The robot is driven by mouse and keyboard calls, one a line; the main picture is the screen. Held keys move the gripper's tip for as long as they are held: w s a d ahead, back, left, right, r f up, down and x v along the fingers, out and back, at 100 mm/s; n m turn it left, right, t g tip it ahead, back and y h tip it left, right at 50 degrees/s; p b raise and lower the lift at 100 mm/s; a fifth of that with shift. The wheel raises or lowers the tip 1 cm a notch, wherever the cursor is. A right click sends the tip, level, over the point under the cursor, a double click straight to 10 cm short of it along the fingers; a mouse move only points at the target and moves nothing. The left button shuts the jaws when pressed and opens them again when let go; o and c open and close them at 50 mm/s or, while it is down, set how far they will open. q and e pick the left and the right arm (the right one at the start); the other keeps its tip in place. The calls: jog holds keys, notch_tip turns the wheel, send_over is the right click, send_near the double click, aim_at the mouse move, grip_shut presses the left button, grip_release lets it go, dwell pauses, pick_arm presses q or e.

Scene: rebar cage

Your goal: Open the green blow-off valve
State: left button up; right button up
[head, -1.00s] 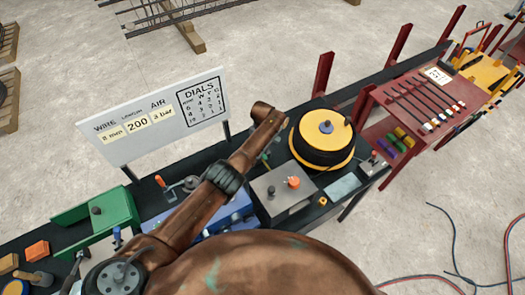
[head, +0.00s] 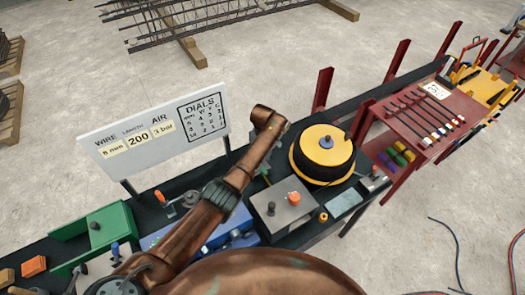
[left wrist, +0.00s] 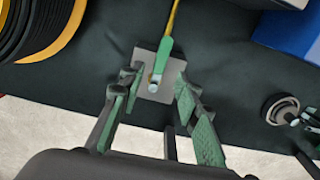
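In the left wrist view, the green valve handle (left wrist: 162,58) stands over a small grey plate (left wrist: 175,76) on the dark bench. A pale round fitting (left wrist: 153,87) sits at the handle's lower end, and a yellow line runs up from its top. My left gripper (left wrist: 156,80) is open, with its green-padded fingers apart on either side of the plate and fitting. I cannot tell whether either finger touches the valve. My right gripper is in neither view.
A yellow-and-black reel (head: 325,148) stands on the bench, near the valve in the left wrist view (left wrist: 38,25). A grey box with an orange knob (head: 283,208), a green block (head: 110,225) and a sign board (head: 155,128) are nearby. A red rack (head: 415,125) stands right.

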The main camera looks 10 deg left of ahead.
pick_arm(q)
notch_tip(320, 180, up, 6)
jog(key=shift+f, duration=0.1)
dwell(0.6)
